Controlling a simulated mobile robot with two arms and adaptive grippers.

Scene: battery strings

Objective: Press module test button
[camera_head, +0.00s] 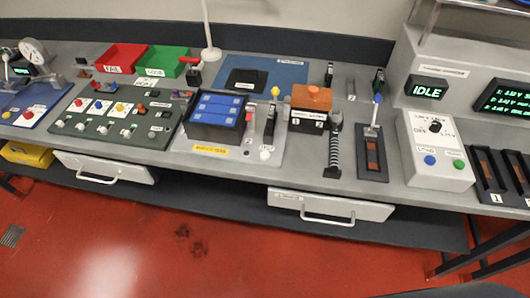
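A dark battery module (217,113) with blue cells on top sits on a light grey plate (215,158) near the middle of the bench. On the plate to its right are a yellow-knobbed lever (275,92) and a small round white button (266,154). A blue button (430,160) and a green button (458,164) are on the white control box at the right. Labels are too small to read, so I cannot tell which button is the module test button. Neither gripper is in view.
An orange-topped box (312,97) and a blue-knobbed lever (374,112) stand right of the module. A green panel (110,118) with several buttons, a red bin (121,57) and a green bin (164,59) are left. A display (426,88) reads IDLE. The red floor (180,250) in front is clear.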

